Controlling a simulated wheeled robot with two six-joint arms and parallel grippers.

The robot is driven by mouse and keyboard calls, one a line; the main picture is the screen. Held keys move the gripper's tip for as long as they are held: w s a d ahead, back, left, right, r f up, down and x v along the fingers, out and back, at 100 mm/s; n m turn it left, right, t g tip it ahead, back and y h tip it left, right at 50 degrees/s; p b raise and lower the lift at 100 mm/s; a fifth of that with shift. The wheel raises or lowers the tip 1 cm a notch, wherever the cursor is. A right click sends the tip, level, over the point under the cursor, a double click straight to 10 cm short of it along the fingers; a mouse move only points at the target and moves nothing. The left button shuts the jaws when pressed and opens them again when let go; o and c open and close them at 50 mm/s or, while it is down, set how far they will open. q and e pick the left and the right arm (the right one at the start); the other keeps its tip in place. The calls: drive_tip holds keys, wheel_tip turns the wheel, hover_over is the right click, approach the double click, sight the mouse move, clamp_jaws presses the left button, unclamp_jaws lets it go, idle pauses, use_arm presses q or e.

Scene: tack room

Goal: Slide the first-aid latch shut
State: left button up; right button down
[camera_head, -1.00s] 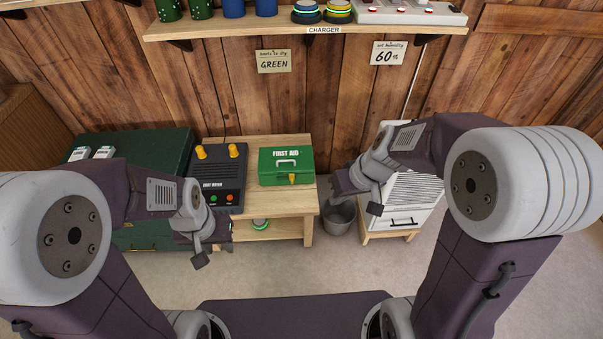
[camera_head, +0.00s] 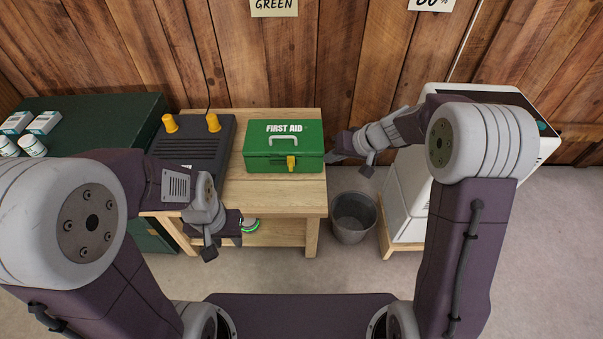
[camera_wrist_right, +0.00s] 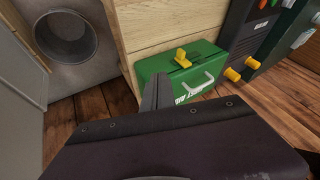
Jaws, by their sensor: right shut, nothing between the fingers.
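The green first-aid box (camera_head: 284,146) sits on the light wooden table (camera_head: 235,194), lid down. Its yellow latch (camera_head: 291,163) is on the front, right of centre; it also shows in the right wrist view (camera_wrist_right: 183,57). I cannot tell the latch's exact position. My right gripper (camera_head: 335,156) is at the box's right end, close to it; touching or apart is unclear. In the right wrist view its fingers (camera_wrist_right: 157,90) are shut with nothing between them, in front of part of the box. My left gripper (camera_head: 210,248) hangs before the table, its finger opening unclear.
A dark unit with two yellow knobs (camera_head: 200,142) stands left of the box. A grey bin (camera_head: 353,217) is on the floor right of the table, beside a white appliance (camera_head: 405,197). A dark green chest (camera_head: 95,115) stands at far left. Wooden wall behind.

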sight(291, 164)
drive_tip(key=shift+r, duration=0.1)
drive_tip(key=b+x, duration=0.4)
drive_tip(key=x, duration=0.6)
drive_tip(key=shift+f, duration=0.35)
drive_tip(key=a, duration=0.2)
drive_tip(key=shift+a+r, duration=0.25)
drive_tip(key=shift+a, duration=0.7)
drive_tip(key=shift+a+r, duration=0.1)
drive_tip(key=shift+a, duration=2.7)
drive_tip(key=shift+d, duration=0.1)
